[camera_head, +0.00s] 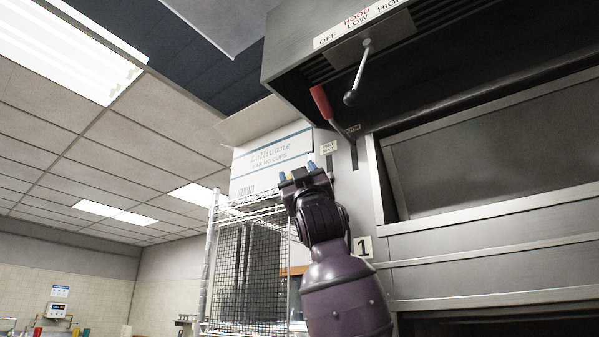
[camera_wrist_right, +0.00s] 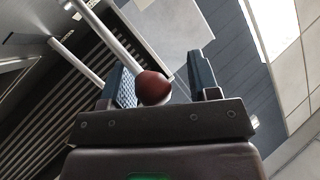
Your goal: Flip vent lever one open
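The lever with a red handle (camera_head: 322,103) slants up and left from a dark slot plate on the oven's side, below the hood. A small label (camera_head: 328,147), too small to read fully, sits beside it. My right gripper (camera_head: 297,174) is open, with its fingers pointing up, below and left of the red handle and apart from it in the head view. In the right wrist view, a dark red rounded end (camera_wrist_right: 154,88), apparently the handle, shows between the two spread fingers. I cannot tell how far beyond them it is. My left gripper is not in view.
A hood control lever with a black ball (camera_head: 350,97) hangs close right of the red handle, under the OFF/LOW/HIGH label (camera_head: 357,26). A baking cups box (camera_head: 270,160) stands on a wire rack (camera_head: 250,270) behind my gripper. A "1" sign (camera_head: 364,247) is below.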

